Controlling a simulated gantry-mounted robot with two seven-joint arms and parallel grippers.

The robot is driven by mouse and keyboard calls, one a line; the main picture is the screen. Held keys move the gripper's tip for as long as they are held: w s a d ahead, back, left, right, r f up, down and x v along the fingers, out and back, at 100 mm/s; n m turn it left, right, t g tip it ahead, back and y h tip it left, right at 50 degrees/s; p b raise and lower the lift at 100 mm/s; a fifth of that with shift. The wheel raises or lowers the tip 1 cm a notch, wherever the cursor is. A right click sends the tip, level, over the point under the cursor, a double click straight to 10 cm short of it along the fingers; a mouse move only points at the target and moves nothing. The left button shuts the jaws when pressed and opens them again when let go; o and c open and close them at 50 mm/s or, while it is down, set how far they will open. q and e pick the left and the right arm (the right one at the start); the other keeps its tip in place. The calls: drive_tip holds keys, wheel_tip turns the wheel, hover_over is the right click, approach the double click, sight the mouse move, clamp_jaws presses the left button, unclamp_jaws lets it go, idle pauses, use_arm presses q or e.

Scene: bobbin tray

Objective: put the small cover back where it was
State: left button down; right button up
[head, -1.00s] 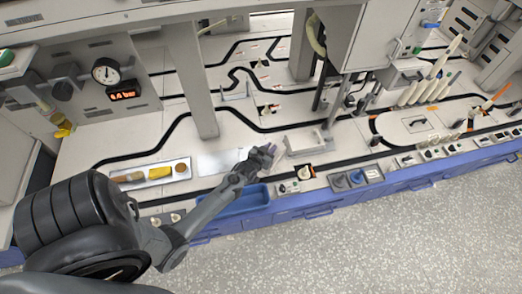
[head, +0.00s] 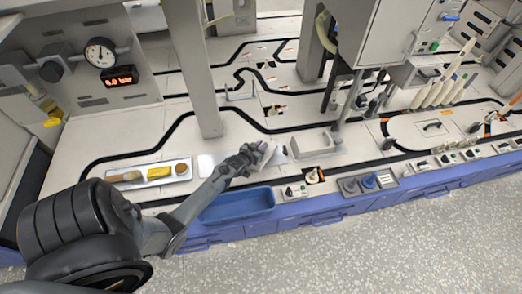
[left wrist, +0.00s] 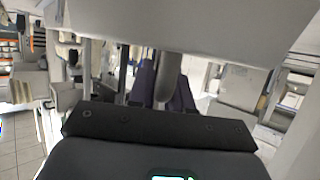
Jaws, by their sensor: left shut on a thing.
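My left gripper (head: 258,152) is above the worktop, just behind the blue bin. It is shut on a small light-grey cover (head: 269,154), which looks tilted and is partly hidden by the fingers. In the left wrist view, the dark fingers (left wrist: 168,85) are closed around a grey stem (left wrist: 170,68), and a broad pale surface that seems to be the cover (left wrist: 190,25) fills the top. A small dark opening (head: 314,176) with a pale part in it lies at the worktop's front, right of the gripper. My right gripper is not in view.
A blue bin (head: 240,214) sits at the front edge below my left forearm. A tray (head: 128,184) with a brush and yellow block lies left. A pale bracket (head: 318,150) stands right of the gripper. A grey post (head: 207,120) rises behind it.

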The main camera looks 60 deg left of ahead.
use_arm(q)
drive_tip(key=shift+w+f, duration=0.1)
drive_tip(key=shift+f, duration=0.35)
drive_tip(key=shift+r, duration=0.1)
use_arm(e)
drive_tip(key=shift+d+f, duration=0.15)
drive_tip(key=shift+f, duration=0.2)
use_arm(q)
drive_tip(key=c, duration=1.1)
unclamp_jaws()
drive_tip(key=shift+f, duration=0.2)
drive_tip(key=shift+o, duration=0.2)
